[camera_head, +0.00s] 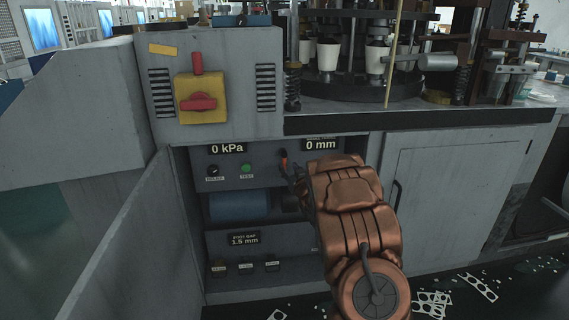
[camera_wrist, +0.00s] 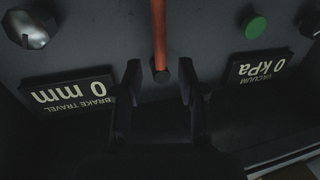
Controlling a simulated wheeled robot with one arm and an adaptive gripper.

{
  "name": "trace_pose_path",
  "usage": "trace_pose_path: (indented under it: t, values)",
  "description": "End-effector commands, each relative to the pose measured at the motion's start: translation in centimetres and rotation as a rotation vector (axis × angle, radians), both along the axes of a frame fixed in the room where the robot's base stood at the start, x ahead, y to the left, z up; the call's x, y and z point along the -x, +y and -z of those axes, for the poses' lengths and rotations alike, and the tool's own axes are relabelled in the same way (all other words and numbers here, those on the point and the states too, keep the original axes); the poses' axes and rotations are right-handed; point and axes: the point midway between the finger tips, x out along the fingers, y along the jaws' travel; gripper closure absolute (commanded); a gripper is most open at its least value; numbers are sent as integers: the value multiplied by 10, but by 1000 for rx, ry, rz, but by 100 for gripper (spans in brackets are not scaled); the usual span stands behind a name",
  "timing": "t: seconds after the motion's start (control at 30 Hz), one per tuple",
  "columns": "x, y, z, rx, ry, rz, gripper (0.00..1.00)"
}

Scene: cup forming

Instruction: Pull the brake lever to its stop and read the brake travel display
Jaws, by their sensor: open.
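The brake lever shows in the wrist view as an orange-red rod (camera_wrist: 160,30) running from the top edge down to a dark round end. In the head view its red part (camera_head: 283,156) shows on the cabinet's inner panel. My gripper (camera_wrist: 160,72) is open, with one dark finger on each side of the lever's dark end. Gaps show between the fingers and the rod. My copper arm hides part of the panel.
The vacuum display (camera_head: 227,149) reads 0 kPa. A green test button (camera_head: 246,168) and black knob (camera_head: 212,170) sit below it. The open cabinet door (camera_head: 130,250) stands left. A lower display (camera_head: 244,239) reads 1.5 mm. Scrap pieces (camera_head: 432,303) lie on the floor.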

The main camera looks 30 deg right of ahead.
Motion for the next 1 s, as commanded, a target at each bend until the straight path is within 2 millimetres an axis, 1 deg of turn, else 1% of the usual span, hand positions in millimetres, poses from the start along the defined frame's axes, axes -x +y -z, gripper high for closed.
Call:
trace_pose_path:
  t: [0.3, 0.5, 0.63, 0.87, 0.93, 1.0]
  values:
    - [-34, -7, 1, 1, -1, 0, 60]
    - [-51, -10, 0, 0, -1, 0, 60]
    - [-55, -11, 0, 0, 1, 1, 60]
    - [-56, -12, 0, 0, 1, 1, 60]
    - [-55, -12, 0, 0, 1, 1, 65]
    - [-55, -12, 0, 0, 1, 1, 72]
